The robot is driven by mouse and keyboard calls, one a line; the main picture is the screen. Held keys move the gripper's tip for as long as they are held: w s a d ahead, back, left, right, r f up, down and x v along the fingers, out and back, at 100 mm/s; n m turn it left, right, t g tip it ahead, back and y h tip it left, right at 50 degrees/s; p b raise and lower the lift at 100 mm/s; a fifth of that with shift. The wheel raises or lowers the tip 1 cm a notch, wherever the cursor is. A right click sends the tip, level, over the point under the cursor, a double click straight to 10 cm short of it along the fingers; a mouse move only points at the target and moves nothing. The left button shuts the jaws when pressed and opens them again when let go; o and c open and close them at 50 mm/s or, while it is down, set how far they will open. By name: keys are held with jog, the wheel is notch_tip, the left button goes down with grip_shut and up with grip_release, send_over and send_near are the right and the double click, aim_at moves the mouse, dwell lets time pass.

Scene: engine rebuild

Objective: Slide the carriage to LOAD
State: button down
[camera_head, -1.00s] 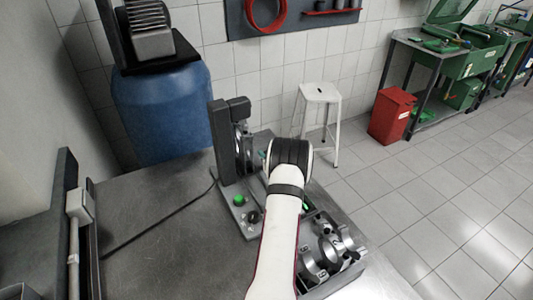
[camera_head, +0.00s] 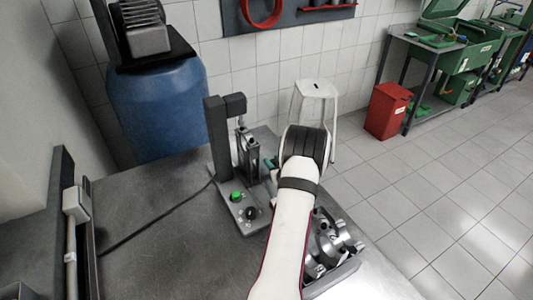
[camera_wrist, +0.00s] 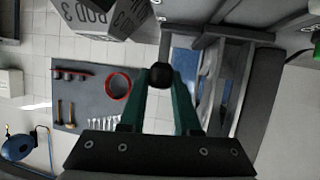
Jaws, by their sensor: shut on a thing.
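My gripper (camera_wrist: 160,85) is shut on a round black knob (camera_wrist: 160,75), held between its green fingertips in the wrist view. In the head view my white arm hides most of the gripper; only a bit of green finger shows left of the wrist. The bench fixture has a dark post (camera_head: 219,140), a base with a green button (camera_head: 236,197) and a black dial (camera_head: 250,213). A narrow upright frame (camera_head: 247,153) stands beside the post. The carriage itself and any LOAD mark are not clearly visible; my arm covers the right part of the fixture.
A metal crankshaft-like part (camera_head: 333,243) sits in a tray to the right of my arm. A grey block with lettering (camera_wrist: 105,15) shows close in the wrist view. The bench top (camera_head: 165,240) at left is mostly clear.

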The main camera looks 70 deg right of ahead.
jog(key=s+a, duration=0.3)
jog(key=shift+s+a, duration=0.25)
jog(key=shift+s, duration=0.1)
jog(key=c, duration=0.6)
grip_release()
jog(key=s+a+r, duration=0.1)
jog(key=s+r, duration=0.2)
jog(key=s+a+r, duration=0.1)
jog(key=s+r, duration=0.3)
jog(key=s+a+r, duration=0.2)
jog(key=s+r, duration=0.2)
